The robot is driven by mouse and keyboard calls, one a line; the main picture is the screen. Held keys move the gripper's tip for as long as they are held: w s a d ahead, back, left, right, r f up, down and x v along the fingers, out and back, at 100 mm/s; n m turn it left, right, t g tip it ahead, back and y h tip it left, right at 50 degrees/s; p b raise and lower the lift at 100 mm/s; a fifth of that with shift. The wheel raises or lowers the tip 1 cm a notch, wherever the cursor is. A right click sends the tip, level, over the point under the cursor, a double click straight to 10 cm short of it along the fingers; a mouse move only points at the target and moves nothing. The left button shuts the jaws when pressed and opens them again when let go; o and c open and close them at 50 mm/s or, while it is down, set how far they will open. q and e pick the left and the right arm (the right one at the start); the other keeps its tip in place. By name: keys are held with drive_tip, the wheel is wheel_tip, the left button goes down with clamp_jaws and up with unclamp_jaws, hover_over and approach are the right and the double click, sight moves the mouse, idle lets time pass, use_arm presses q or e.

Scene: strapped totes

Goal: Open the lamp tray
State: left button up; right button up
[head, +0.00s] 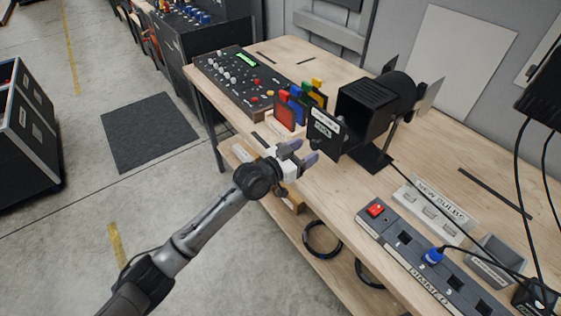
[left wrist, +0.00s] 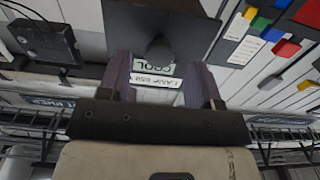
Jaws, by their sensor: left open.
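The black lamp (head: 365,108) stands on the wooden bench on a dark base. At its near left end is a dark square plate (head: 325,125) with a pale label and a round dark knob (head: 319,144). How the plate joins the housing is not clear. My left gripper (head: 302,154) is open just in front of the plate, close to the knob. In the left wrist view the knob (left wrist: 160,50) stands between and beyond the open fingers, under the dark plate (left wrist: 165,15), with a label reading COOL partly showing. No grip on the knob shows. My right gripper is out of view.
Coloured filter holders (head: 298,100) stand left of the lamp, beside a control desk (head: 250,78). A dimmer strip (head: 430,262) with a red switch and a new-bulbs tray (head: 436,208) lie to the right. Cables cross the bench's right part. A lower shelf runs below.

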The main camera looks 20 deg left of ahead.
use_arm(q)
drive_tip(key=v, duration=1)
drive_tip(key=shift+p, duration=0.4)
wheel_tip(320, 180, down, 5)
drive_tip(key=s+g+y, duration=0.2)
drive_tip(key=g+y, duration=0.2)
drive_tip(key=s+a+r+n+y, duration=0.1)
drive_tip(key=s+a+r+y, duration=0.1)
drive_tip(key=s+a+y, duration=0.5)
drive_tip(key=s+d+f+n+g, duration=0.1)
drive_tip(key=s+f+g, duration=0.1)
drive_tip(key=s+f, duration=0.6)
drive_tip(key=s+f+n+g, duration=0.2)
drive_tip(key=s+f+g, duration=0.15)
drive_tip(key=s, duration=0.75)
drive_tip(key=s+d+f+n+g, duration=0.1)
drive_tip(key=s+f+g, duration=0.1)
drive_tip(key=s+f, duration=0.6)
drive_tip(key=w+a+r+p+v, duration=0.1)
drive_tip(key=w+p+v, duration=0.2)
drive_tip(key=p+v, duration=1.3)
drive_tip(key=w+r+p+v, duration=0.1)
drive_tip(key=w+p+v, duration=0.3)
drive_tip(key=p+v, duration=1.3)
drive_tip(key=shift+a+r+h, duration=0.4)
drive_tip(key=shift+r, duration=0.05)
